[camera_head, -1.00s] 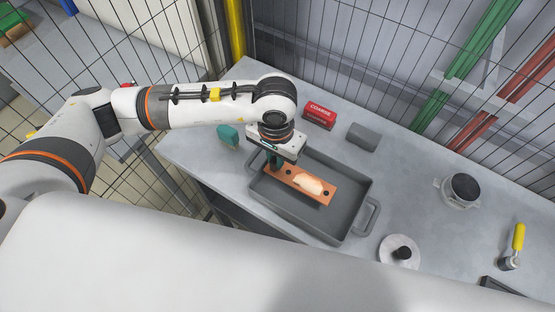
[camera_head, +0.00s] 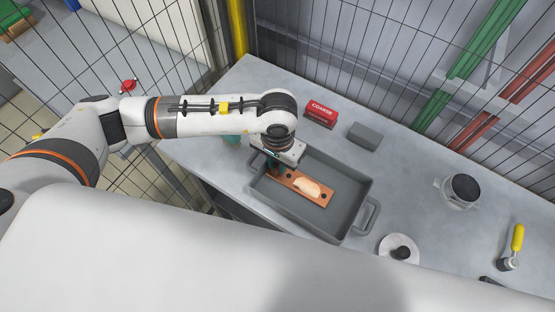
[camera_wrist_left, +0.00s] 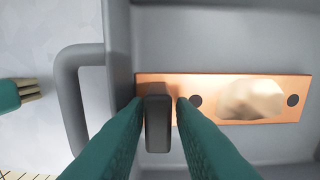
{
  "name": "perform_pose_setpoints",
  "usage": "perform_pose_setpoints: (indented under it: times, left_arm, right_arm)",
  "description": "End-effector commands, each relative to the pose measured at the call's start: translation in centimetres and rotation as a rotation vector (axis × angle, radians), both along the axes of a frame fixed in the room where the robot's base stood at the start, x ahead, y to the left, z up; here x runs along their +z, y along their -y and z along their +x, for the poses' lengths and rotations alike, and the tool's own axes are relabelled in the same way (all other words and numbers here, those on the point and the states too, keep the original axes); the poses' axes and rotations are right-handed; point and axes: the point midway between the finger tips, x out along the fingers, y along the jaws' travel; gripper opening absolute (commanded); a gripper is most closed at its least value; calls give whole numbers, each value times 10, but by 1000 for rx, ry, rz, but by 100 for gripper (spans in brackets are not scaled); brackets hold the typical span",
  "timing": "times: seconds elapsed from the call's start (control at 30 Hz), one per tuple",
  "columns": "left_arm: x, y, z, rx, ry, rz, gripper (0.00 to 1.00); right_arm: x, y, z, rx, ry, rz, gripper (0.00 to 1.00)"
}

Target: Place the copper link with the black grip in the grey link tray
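The copper link (camera_head: 325,196) is a flat copper bar with dark holes and a pale patch in its middle. It is inside the grey link tray (camera_head: 358,190); I cannot tell whether it touches the floor. In the left wrist view the link (camera_wrist_left: 228,85) runs left to right, its left end close to the tray wall (camera_wrist_left: 117,60). Its black grip (camera_wrist_left: 158,125) stands between the teal fingers of my left gripper (camera_wrist_left: 159,105), which appears shut on it. In the head view my left gripper (camera_head: 275,168) is over the tray's left end. My right gripper is out of view.
A red box (camera_head: 321,113) and a grey block (camera_head: 365,136) lie behind the tray. A round pot (camera_head: 463,190), a white disc with a black knob (camera_head: 400,252) and a yellow-handled tool (camera_head: 516,240) stand right. A teal-handled brush (camera_wrist_left: 10,95) lies left of the tray.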

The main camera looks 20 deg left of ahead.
Motion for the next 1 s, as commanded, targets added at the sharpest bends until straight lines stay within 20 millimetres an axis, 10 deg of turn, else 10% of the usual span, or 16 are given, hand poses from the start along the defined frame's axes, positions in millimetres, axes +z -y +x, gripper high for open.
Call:
perform_pose_setpoints:
  times: [1.0]
  left_arm:
    - [123,0,0,-1,0,0,23]
  right_arm:
    - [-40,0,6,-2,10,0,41]
